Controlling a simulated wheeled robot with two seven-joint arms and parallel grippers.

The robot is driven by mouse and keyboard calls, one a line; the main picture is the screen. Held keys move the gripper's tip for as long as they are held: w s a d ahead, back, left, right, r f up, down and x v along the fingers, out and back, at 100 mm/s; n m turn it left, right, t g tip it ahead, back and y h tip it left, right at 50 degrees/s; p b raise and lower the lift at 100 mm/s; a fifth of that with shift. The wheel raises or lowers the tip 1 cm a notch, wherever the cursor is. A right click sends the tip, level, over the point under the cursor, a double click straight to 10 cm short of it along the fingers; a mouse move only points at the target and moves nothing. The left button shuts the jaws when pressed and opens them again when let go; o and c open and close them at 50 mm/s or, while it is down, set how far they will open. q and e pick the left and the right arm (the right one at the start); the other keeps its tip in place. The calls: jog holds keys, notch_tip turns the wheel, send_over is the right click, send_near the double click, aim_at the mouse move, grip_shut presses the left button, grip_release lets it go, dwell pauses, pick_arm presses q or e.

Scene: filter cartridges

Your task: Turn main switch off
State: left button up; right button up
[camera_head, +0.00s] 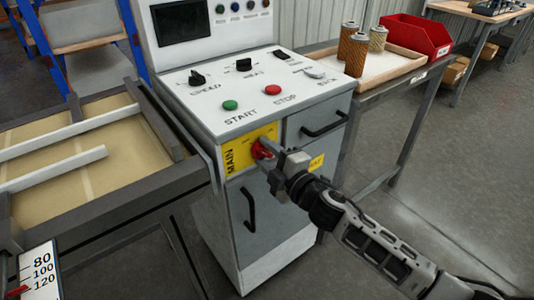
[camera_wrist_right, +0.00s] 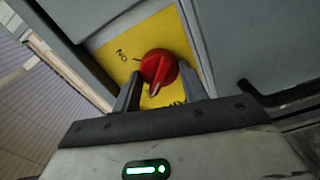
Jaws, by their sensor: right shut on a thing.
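The main switch is a red rotary knob (camera_head: 263,149) on a yellow plate (camera_head: 236,157) marked MAIN, on the front of the white control cabinet. In the right wrist view the knob (camera_wrist_right: 158,68) shows between the two fingers, with "ON" lettering on the yellow plate (camera_wrist_right: 120,48) beside it. The knob's pointed ridge slants toward the lower part of that picture. My right gripper (camera_head: 272,156) is shut on the knob, with its arm coming from the lower right. My left gripper is not in view.
The cabinet top carries a green START button (camera_head: 230,105), a red STOP button (camera_head: 272,90) and black knobs. Drawer handles (camera_head: 325,124) stick out near my right gripper. A tray with filter cartridges (camera_head: 352,52) and a red bin (camera_head: 415,38) stand at the back right.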

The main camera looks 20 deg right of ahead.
jog(key=shift+n, duration=0.4)
jog(key=o, duration=1)
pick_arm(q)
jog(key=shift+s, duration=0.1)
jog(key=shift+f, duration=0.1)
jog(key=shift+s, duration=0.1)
pick_arm(e)
jog(key=shift+s, duration=0.15)
pick_arm(q)
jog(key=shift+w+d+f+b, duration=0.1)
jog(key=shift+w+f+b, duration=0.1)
jog(key=shift+b, duration=0.65)
pick_arm(e)
jog(key=v, duration=1.5)
jog(key=shift+s, duration=0.35)
jog(key=shift+d, duration=0.15)
